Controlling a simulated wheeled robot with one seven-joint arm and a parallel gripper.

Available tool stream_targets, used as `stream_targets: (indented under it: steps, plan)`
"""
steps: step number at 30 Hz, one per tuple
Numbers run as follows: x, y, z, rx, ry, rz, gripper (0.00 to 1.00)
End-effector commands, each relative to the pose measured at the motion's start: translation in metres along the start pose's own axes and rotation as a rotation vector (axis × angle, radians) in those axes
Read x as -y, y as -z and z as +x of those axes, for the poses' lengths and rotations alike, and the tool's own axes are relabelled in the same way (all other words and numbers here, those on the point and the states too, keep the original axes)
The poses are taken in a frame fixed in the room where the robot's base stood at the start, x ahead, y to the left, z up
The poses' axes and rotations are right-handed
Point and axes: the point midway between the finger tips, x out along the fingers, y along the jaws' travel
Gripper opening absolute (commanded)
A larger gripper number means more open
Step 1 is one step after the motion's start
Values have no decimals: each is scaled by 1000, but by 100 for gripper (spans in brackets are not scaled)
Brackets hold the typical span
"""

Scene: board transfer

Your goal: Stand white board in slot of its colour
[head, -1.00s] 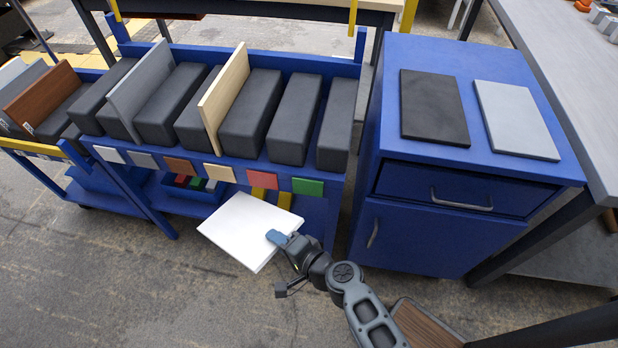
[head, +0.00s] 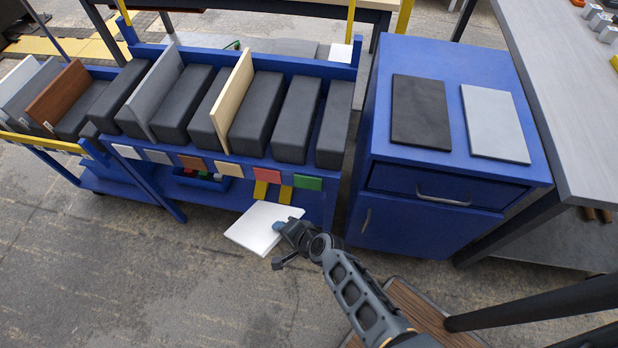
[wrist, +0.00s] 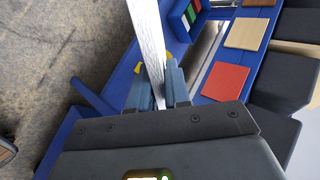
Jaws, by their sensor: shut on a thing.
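My gripper (head: 282,227) is shut on the white board (head: 258,229) and holds it by its right edge, in front of the blue rack (head: 235,161). In the wrist view the board (wrist: 147,40) stands edge-on between the fingers (wrist: 160,88). The rack has dark blocks with slots between them and coloured labels along its front. The white label (head: 126,152) is at the far left, above and left of the board. A grey board (head: 155,90) and a cream board (head: 234,98) stand in slots. The slot by the white label holds no visible board.
A blue cabinet (head: 385,178) to the right bears a black board (head: 420,112) and a light grey board (head: 494,122). A second cart at the left holds a brown board (head: 60,92) and other boards. Open floor (head: 150,270) lies in front of the rack.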

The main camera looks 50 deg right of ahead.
Motion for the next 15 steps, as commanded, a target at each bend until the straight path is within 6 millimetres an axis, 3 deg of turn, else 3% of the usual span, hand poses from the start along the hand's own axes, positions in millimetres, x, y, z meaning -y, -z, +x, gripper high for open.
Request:
stream_targets:
  steps: [15]
  plan:
    - [1, 1, 2, -2, -264, 6, 0]
